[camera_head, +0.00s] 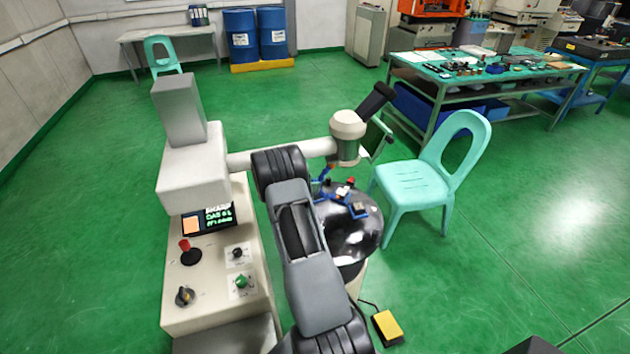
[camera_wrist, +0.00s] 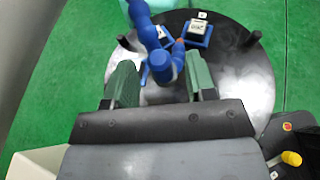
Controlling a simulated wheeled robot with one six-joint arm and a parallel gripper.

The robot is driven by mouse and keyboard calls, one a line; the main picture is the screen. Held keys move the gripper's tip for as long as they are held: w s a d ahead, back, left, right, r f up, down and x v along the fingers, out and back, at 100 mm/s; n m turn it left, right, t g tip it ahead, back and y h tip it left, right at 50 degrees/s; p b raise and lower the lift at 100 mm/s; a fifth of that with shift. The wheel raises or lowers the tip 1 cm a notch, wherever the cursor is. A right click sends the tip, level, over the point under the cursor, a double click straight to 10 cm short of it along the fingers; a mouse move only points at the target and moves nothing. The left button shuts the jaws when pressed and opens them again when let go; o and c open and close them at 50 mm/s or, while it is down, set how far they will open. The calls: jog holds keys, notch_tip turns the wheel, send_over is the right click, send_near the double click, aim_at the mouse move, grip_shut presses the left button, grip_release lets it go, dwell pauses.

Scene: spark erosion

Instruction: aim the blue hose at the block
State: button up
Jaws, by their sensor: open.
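The blue hose (camera_wrist: 146,28) comes down from the top of the wrist view as a chain of rounded segments and bends near the black round table (camera_wrist: 240,80). My gripper (camera_wrist: 161,84) is open, with one green finger on each side of the hose's lower part. I cannot tell whether either finger touches it. A small orange tip (camera_wrist: 180,42) shows beside the hose. The grey-white block (camera_wrist: 197,28) sits in a blue holder, right of the hose. In the head view, blue parts of the hose (camera_head: 326,172) show above the table, and my arm hides the gripper.
The machine's console (camera_head: 215,265) stands left of my arm, with a red-topped lever and knobs. A turquoise chair (camera_head: 415,185) stands right of the table. A yellow pedal (camera_head: 388,325) lies on the floor. Dark posts (camera_wrist: 252,40) rise from the table rim.

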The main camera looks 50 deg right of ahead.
jog(key=shift+x, duration=1.3)
jog(key=shift+c, duration=0.4)
grip_shut()
